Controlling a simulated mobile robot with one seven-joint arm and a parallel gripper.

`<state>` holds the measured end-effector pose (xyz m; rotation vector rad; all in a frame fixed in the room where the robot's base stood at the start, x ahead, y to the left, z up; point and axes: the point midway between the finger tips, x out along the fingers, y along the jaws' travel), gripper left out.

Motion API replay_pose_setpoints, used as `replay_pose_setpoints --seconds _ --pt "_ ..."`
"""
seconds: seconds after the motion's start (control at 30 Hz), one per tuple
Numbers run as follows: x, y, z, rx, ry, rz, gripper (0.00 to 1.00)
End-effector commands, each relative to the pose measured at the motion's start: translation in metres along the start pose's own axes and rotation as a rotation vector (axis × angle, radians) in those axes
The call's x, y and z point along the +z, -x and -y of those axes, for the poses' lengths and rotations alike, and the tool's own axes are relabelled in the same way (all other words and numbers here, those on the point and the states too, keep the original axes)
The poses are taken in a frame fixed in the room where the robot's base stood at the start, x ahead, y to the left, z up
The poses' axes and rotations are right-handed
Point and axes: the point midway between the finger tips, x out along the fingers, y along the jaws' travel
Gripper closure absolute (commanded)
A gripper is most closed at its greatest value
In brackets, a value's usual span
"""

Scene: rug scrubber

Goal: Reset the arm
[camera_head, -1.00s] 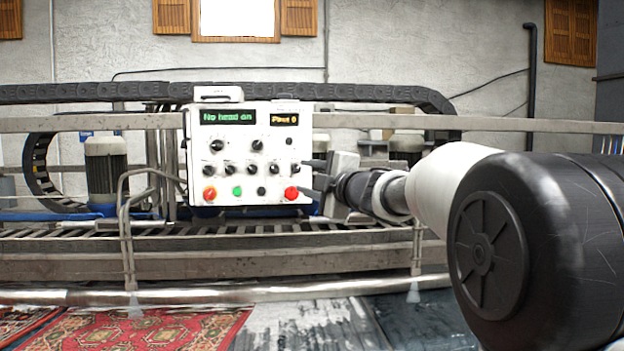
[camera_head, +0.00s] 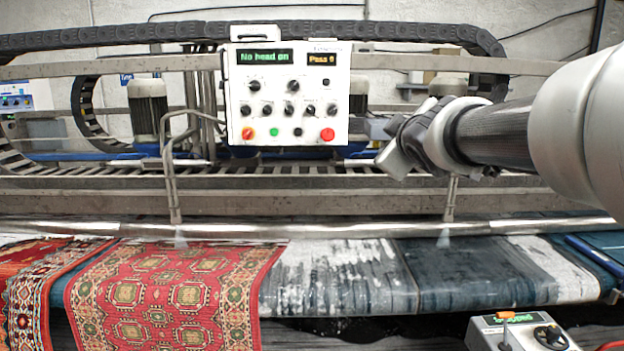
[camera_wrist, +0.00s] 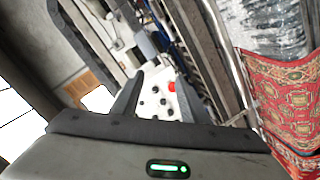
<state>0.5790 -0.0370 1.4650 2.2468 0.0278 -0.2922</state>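My arm reaches in from the right in the head view. My gripper (camera_head: 392,158) is raised in front of the machine, just right of the white control panel (camera_head: 288,98). In the wrist view my gripper (camera_wrist: 158,98) shows two dark fingers spread apart with nothing held between them. The control panel (camera_wrist: 160,92) shows in that gap, tilted, behind the fingers. In the head view the panel's screens read "No head on" and "Pass 0". Its knobs and its red, green and orange buttons are uncovered.
A metal rail (camera_head: 300,229) runs across the machine's front. A red patterned rug (camera_head: 170,290) and grey-blue rugs (camera_head: 465,277) lie below it. A small control box (camera_head: 520,332) stands at the lower right. A motor (camera_head: 148,110) stands behind the frame at left.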

Motion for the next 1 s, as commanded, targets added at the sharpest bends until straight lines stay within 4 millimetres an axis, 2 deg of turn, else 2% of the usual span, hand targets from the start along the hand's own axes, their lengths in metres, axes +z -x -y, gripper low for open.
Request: replay_pose_setpoints --seconds 0.03,0.1,0.17,0.2,0.33,0.4,0.5,0.6,0.7,1.0 --pt "0.022 0.031 0.01 -0.022 -0.102 0.091 0.6" --pt "0.056 0.065 0.035 -0.068 -0.237 0.218 0.6" --pt "0.081 0.095 0.06 -0.112 -0.342 0.316 0.6" --pt "0.096 0.115 0.079 -0.146 -0.408 0.379 0.6" --pt "0.132 0.176 0.138 -0.259 -0.588 0.552 0.6" --pt "0.145 0.204 0.166 -0.318 -0.66 0.626 0.6" --pt "0.155 0.234 0.196 -0.384 -0.731 0.703 0.6" --pt "0.16 0.251 0.213 -0.425 -0.771 0.747 0.6" --pt "0.163 0.258 0.22 -0.442 -0.785 0.767 0.6" --pt "0.163 0.258 0.22 -0.443 -0.785 0.767 0.6"
